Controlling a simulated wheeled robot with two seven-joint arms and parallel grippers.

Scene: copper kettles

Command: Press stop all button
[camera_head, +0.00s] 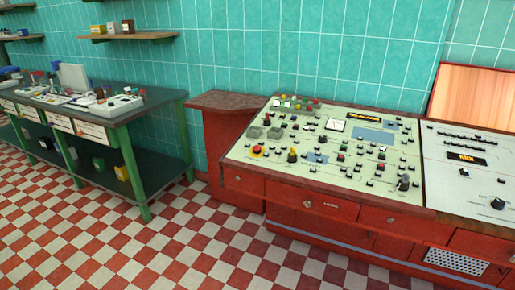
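A control console (300,175) with a cream sloping panel and a red wooden body stands right of centre. A red mushroom-shaped button (257,149) on a yellow base sits near the panel's front left corner. No stop all label is readable at this size, so I cannot confirm which control bears that name. A yellow knob (292,155) stands to the right of the red button. Neither my left nor my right gripper is in view.
A second panel (474,180) joins the console at the right. A green workbench (130,112) with instruments stands at the left, below a wall shelf (133,37). A low red cabinet (222,101) adjoins the console. The checkered floor (150,245) in front is clear.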

